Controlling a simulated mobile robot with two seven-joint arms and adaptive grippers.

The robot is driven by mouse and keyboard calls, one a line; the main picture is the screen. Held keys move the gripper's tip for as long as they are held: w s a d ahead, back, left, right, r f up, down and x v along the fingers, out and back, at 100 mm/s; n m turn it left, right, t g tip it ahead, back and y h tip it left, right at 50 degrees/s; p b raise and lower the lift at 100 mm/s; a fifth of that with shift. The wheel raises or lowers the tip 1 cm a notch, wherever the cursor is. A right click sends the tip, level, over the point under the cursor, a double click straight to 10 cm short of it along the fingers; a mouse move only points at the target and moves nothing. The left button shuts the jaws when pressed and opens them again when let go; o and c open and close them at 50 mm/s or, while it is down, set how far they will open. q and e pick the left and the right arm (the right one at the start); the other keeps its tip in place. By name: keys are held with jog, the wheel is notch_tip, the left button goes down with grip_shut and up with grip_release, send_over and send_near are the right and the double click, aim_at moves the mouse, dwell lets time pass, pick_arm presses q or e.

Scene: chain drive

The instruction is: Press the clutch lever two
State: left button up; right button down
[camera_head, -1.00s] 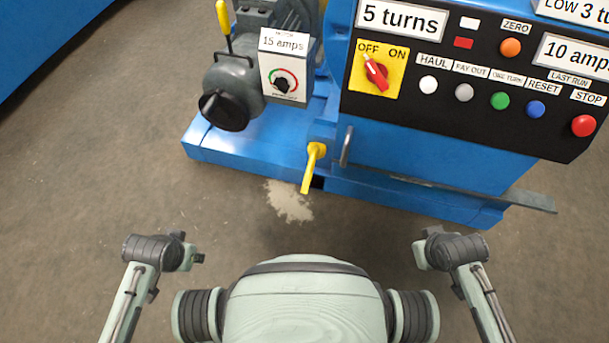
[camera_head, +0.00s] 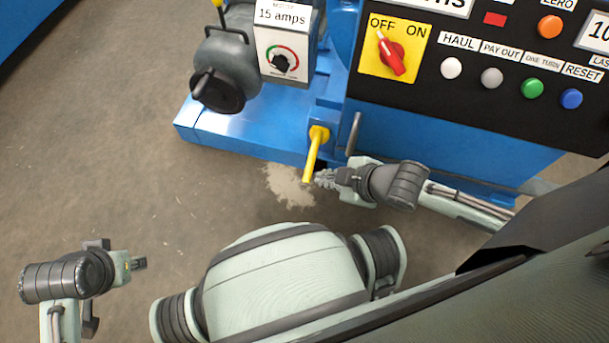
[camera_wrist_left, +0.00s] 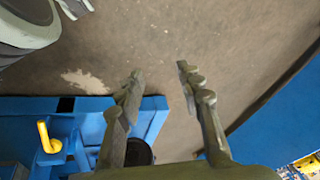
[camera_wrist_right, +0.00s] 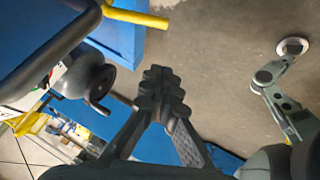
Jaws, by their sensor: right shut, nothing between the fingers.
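A yellow lever (camera_head: 316,152) sticks out from the lower front of the blue machine and slants down; I cannot tell whether it is clutch lever two. It shows in the right wrist view (camera_wrist_right: 140,17) and the left wrist view (camera_wrist_left: 46,137). My right gripper (camera_head: 321,179) is shut and empty, its tips close to the lever's free end in the head view. In the right wrist view the tips (camera_wrist_right: 163,76) are apart from the lever. My left gripper (camera_head: 139,263) is low at the left, far from the lever; its fingers (camera_wrist_left: 161,74) are open and empty.
A grey bar handle (camera_head: 353,134) stands just right of the lever. A black control panel (camera_head: 440,100) with a red switch (camera_head: 392,55) and several buttons is above. A grey motor (camera_head: 228,60) and a dial box (camera_head: 284,55) are at the left. The floor (camera_head: 120,180) is clear.

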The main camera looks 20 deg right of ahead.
aim_at(309, 179)
jog(key=shift+f, duration=0.1)
